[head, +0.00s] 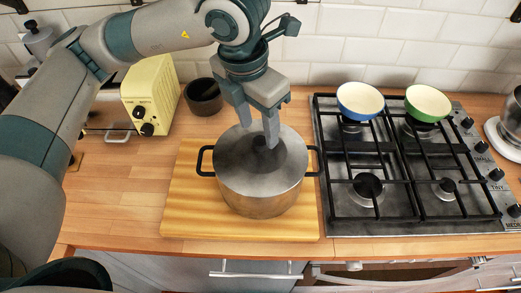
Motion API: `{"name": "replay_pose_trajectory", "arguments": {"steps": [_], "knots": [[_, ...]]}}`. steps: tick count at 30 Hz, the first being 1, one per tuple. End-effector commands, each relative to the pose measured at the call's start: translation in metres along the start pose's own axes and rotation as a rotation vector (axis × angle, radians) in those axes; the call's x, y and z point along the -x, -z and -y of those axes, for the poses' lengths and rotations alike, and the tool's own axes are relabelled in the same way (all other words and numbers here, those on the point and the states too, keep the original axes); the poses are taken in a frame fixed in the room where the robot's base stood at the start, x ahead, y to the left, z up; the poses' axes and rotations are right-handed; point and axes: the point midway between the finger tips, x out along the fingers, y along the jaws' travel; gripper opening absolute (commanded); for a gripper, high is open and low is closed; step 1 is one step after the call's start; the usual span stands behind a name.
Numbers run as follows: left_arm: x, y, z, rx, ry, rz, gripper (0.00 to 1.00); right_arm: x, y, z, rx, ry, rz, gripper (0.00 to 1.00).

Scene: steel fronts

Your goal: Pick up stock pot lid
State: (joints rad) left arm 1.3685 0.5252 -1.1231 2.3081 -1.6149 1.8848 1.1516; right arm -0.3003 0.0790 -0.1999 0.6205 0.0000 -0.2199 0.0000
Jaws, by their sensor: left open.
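The stock pot (260,195) is steel with two dark side handles and stands on a wooden cutting board (182,215) in the middle of the head view. Its steel lid (285,165) lies on top, with a dark knob (260,142) at its centre. My left gripper (258,138) reaches down from above, its fingers apart and pointing at the lid around the knob. The fingertips look close to the knob, but I cannot tell whether they touch it. The gripper shades part of the lid. My right gripper does not show.
A gas hob (395,232) with black grates is to the right, carrying a blue bowl (360,103) and a green bowl (428,105) at its back. A yellow toaster (150,95) and a dark bowl (204,100) stand behind the board, left. The tiled wall closes the back.

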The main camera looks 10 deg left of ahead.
Motion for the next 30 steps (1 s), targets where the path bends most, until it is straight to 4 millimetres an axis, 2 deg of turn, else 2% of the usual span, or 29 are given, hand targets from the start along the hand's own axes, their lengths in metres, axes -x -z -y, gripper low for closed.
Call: {"name": "replay_pose_trajectory", "arguments": {"steps": [1, 5, 12, 26, 29, 30], "knots": [[-0.001, 0.000, -0.001, 0.001, 0.001, -0.003, 0.47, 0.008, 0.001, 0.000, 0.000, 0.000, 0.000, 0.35], [-0.015, 0.000, -0.002, 0.002, 0.001, -0.004, 0.47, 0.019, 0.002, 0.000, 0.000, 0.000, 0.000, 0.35], [-0.038, 0.000, -0.002, 0.000, 0.000, -0.001, 0.47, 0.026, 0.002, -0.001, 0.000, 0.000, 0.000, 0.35], [-0.040, 0.000, -0.002, 0.000, -0.001, 0.001, 0.47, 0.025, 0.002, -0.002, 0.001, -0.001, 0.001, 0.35], [-0.040, 0.000, -0.002, 0.000, -0.001, 0.000, 0.28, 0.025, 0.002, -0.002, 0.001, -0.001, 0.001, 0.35], [-0.040, 0.000, -0.002, 0.000, -0.001, 0.000, 0.19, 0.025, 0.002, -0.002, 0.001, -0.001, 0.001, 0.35]]}}
